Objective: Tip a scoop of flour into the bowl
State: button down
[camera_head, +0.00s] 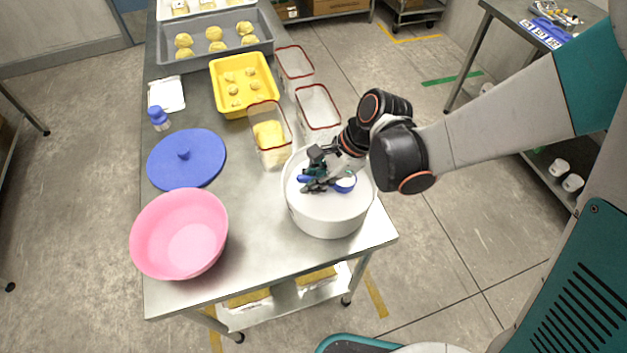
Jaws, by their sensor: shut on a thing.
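A pink bowl (180,236) stands at the front left of the steel table, and its inside looks empty. A round white tub (328,224) stands at the front right corner, open, with a white surface inside that looks like flour. My gripper (313,180) is over the tub and shut on a small blue scoop (345,186). White shows in the scoop's cup. I cannot tell whether the scoop touches the flour. My fingers hide part of its handle, and my arm comes in from the right.
A blue lid (187,160) with a knob lies behind the bowl. Clear red-rimmed containers (275,157), a yellow tray (242,108) and a grey tray (262,47) with yellow lumps stand farther back. A blue-capped shaker (159,119) is at left. Bare table lies between bowl and tub.

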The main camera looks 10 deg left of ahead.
jog(key=shift+s+r+p, duration=0.1)
jog(key=shift+r+p, duration=2.8)
jog(key=shift+r, duration=1.4)
